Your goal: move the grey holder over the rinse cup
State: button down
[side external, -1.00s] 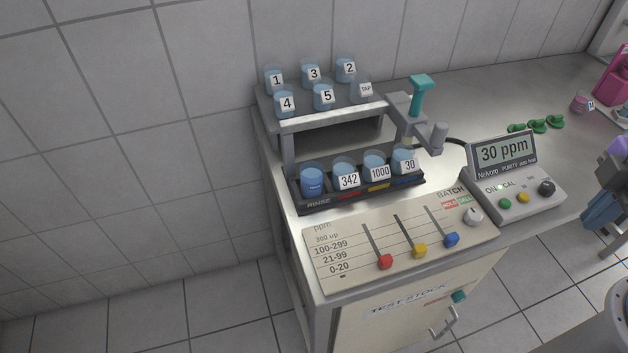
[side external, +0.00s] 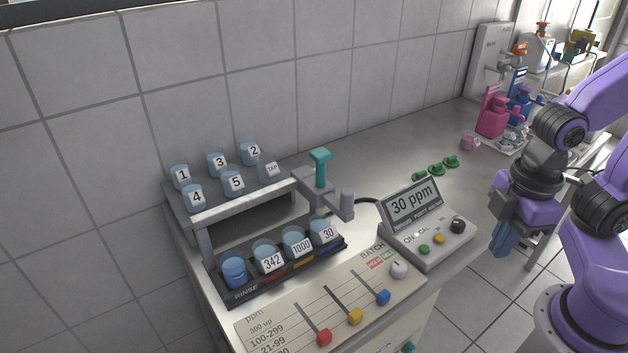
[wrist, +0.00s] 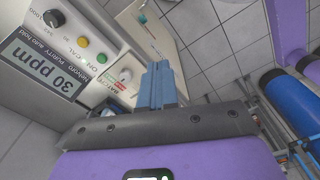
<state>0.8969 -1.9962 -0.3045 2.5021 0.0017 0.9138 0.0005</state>
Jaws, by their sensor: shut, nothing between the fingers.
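The grey holder (side external: 309,192) sits at the right end of the rail on the rack, with a teal handle (side external: 320,166) standing up from it. A grey cylinder (side external: 346,206) is at its right side. The holder is above and close to the cup marked 30 (side external: 323,233). The rinse cup (side external: 234,272), filled with blue liquid, stands at the left end of the dark tray. My gripper (side external: 503,243) is well to the right of the rack, beyond the meter, pointing down. Its blue fingers (wrist: 158,84) are shut and empty in the wrist view.
Cups marked 342 (side external: 269,259) and 1000 (side external: 297,243) stand between the rinse and 30 cups. Several cups stand on the upper shelf (side external: 262,196). The meter (side external: 428,225) reads 30 ppm. A slider panel (side external: 290,320) lies in front. The counter behind the meter is mostly clear.

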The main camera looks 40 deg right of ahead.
jog(key=c, duration=1.8)
grip_release()
jog(key=o, duration=0.5)
jog(key=shift+w+a, duration=0.1)
jog(key=o, duration=0.4)
jog(key=w+a+r+m, duration=0.1)
jog(key=w+a+r, duration=0.7)
jog(key=w, duration=0.4)
jog(key=shift+w+a+r+m, duration=0.2)
jog(key=shift+w+r+m, duration=0.1)
jog(key=shift+m, duration=0.1)
notch_tip(320, 180, up, 7)
jog(key=m, duration=0.2)
send_over(348, 192)
notch_tip(348, 192, down, 17)
jog(key=shift+f, duration=0.15)
grip_shut()
